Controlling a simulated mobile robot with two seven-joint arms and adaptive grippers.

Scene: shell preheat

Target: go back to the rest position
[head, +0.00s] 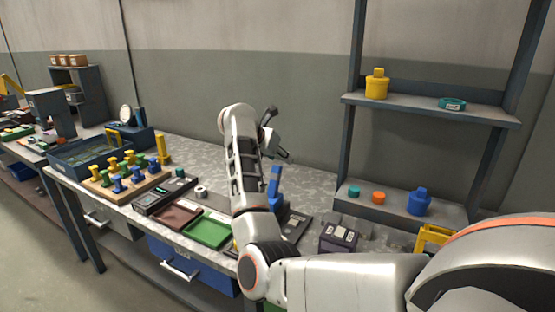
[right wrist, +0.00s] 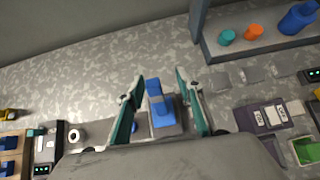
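My right arm reaches in from the lower right of the head view and bends upward over the workbench (head: 310,180). My right gripper (head: 276,136) is at its end, above the bench, with its fingers apart. In the right wrist view, the teal-padded fingers of the right gripper (right wrist: 160,76) are spread and nothing is clasped between them. A blue upright piece (head: 274,188) stands below the gripper in the head view. In the right wrist view, this blue piece (right wrist: 156,98) appears between the fingers, on a dark block. My left gripper is not in view.
A wooden board (head: 104,190) with yellow, green and blue pieces, a brown tray (head: 174,216) and a green tray (head: 208,232) lie left of my arm. A shelf rack (head: 440,108) with yellow, teal, orange and blue items stands at right. The bench's back middle is clear.

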